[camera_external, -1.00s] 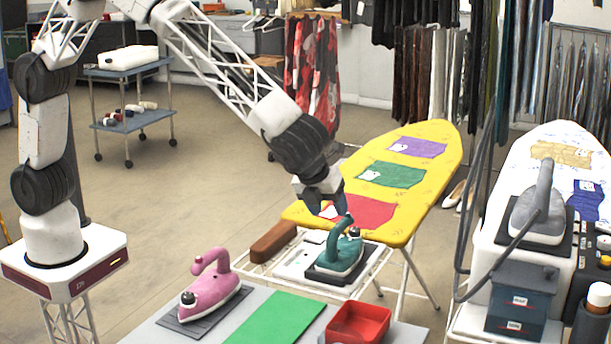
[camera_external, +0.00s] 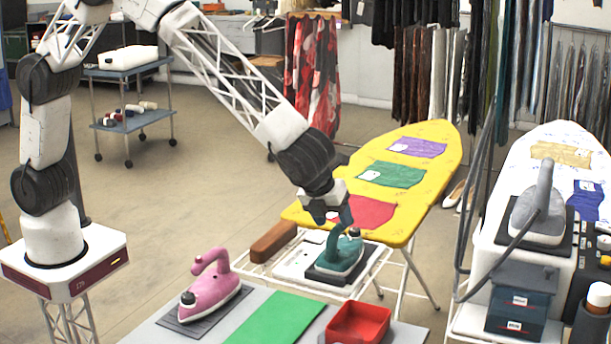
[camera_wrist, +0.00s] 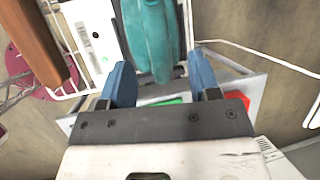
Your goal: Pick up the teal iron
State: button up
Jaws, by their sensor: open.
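The teal iron (camera_external: 338,256) stands on a dark rest pad (camera_external: 325,276) on the white wire rack at the near end of the yellow ironing board. My gripper (camera_external: 333,219) is just above the iron's handle, apart from or barely at its top; I cannot tell which. In the wrist view the teal iron (camera_wrist: 152,38) lies ahead of the fingertips, roughly in line with the gap between them. The two blue fingers of my gripper (camera_wrist: 160,82) are apart with nothing between them. Part of the iron's handle is hidden behind the gripper in the external view.
A brown wooden block (camera_external: 273,242) lies left of the iron. The grey table in front holds a pink iron (camera_external: 211,287), a green mat (camera_external: 270,317) and a red tray (camera_external: 358,322). The yellow ironing board (camera_external: 437,165) carries several cloths. A grey iron (camera_external: 540,212) stands at right.

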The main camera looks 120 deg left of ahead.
aim_at(337, 225)
jog(key=shift+x, duration=2.1)
grip_shut()
jog(key=shift+r, duration=0.2)
jog(key=shift+r, duration=1.4)
jog(key=shift+s+r, duration=0.2)
jog(key=shift+r, duration=0.1)
jog(key=s+d+r, duration=0.1)
jog(key=s+d, duration=0.2)
jog(key=s, duration=1.2)
jog(key=shift+s+r, duration=0.15)
jog(key=shift+s, duration=0.05)
